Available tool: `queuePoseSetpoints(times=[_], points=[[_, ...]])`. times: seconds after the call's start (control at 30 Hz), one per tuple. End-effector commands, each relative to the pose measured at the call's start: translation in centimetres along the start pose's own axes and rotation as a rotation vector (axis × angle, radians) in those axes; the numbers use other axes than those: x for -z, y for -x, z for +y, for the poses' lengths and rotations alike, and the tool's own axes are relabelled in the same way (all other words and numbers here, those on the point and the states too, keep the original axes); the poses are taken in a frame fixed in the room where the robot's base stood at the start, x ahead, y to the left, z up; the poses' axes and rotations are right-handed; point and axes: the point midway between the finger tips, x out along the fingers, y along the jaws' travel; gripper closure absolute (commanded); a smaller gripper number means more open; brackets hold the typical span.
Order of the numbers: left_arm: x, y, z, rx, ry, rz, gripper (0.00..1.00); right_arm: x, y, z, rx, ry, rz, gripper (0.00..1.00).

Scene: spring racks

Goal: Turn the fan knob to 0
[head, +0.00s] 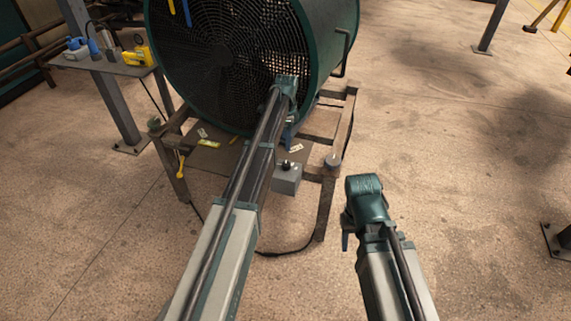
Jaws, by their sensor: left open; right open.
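The fan knob (286,164) is a small dark knob on top of a grey control box (287,181) at the front of the fan's stand. The number it points to is too small to read. The large green drum fan (335,50) with a dark grille stands behind it. My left gripper (289,135) is open and hangs down in front of the fan, above and beyond the knob and apart from it. My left arm partly hides the fan and the stand. My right gripper (346,240) is open, low over the floor to the right of the box, with nothing visible in it.
A metal stand frame (325,205) surrounds the box, with a grey round object (333,160) on its right. A cable (290,251) lies on the floor. A side table (105,66) at left holds a blue bottle and a yellow tool (137,56).

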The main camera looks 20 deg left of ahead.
Motion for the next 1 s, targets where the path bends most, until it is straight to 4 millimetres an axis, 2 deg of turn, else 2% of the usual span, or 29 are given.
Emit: queuePoseSetpoints(times=[0.03,0.8,1.0], points=[[0.0,-0.9,0.0,0.000,0.000,0.000,0.23,0.1,-0.9,-0.1,0.000,0.000,0.000,0.50],[0.0,-11.5,0.0,0.000,0.001,0.000,0.23,0.7,-11.4,-1.1,0.000,0.001,0.000,0.50],[0.0,-12.8,0.0,0.000,0.001,0.000,0.23,0.8,-12.7,-1.2,0.000,0.001,0.000,0.50]])
